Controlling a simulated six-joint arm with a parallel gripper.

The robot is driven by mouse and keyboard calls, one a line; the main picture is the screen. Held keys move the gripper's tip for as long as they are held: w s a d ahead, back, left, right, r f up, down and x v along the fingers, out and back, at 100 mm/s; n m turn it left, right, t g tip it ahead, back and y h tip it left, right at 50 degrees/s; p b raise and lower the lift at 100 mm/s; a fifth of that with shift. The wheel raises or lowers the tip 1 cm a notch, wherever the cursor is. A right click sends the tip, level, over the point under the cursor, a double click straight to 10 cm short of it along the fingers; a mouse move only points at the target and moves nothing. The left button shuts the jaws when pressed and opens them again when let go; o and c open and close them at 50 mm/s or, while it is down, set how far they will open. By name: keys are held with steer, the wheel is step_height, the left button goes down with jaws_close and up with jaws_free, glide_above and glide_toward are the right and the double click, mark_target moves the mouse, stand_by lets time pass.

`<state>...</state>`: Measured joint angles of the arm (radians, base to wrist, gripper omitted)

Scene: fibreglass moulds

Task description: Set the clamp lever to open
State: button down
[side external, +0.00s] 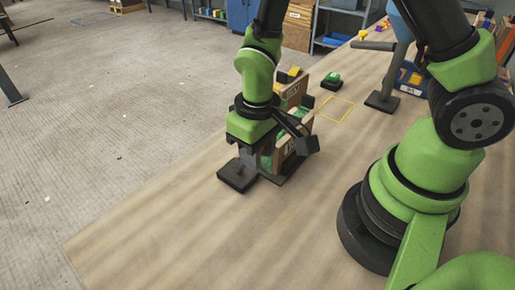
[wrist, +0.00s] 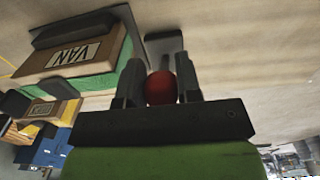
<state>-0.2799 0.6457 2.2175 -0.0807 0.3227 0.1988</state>
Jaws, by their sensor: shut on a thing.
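In the wrist view, my gripper (wrist: 159,66) has a dark finger on each side of a red ball knob (wrist: 160,88) and is shut on it. The knob looks like the end of the clamp lever; the lever's shaft and its angle are hidden. A dark plate (wrist: 165,43) shows beyond the fingertips. The mould, a wooden block with green parts (wrist: 75,62) and a VAN label, lies left of the fingers, apart from them. In the side view, my wrist hangs over the mould (side external: 291,148) and hides most of the clamp; a dark base plate (side external: 238,176) shows below it.
Another mould with a yellow piece (side external: 290,75) stands behind. A green item on a black base (side external: 332,80) and a yellow outlined square (side external: 335,110) lie to the right on the table. A grey post stand (side external: 382,101) is farther right. The table front (side external: 200,235) is clear.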

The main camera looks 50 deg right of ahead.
steer(key=c, duration=0.8)
jaws_free()
step_height(320, 180, up, 9)
steer(key=shift+f, duration=0.2)
steer(key=shift+r, duration=0.65)
steer(key=shift+r, duration=0.25)
steer(key=s+d+r+m+t+y, duration=0.2)
steer(key=s+d+r+m+t, duration=0.2)
steer(key=s+r+t, duration=0.3)
steer(key=v, duration=0.5)
steer(key=shift+a+r, duration=0.25)
steer(key=shift+r, duration=0.25)
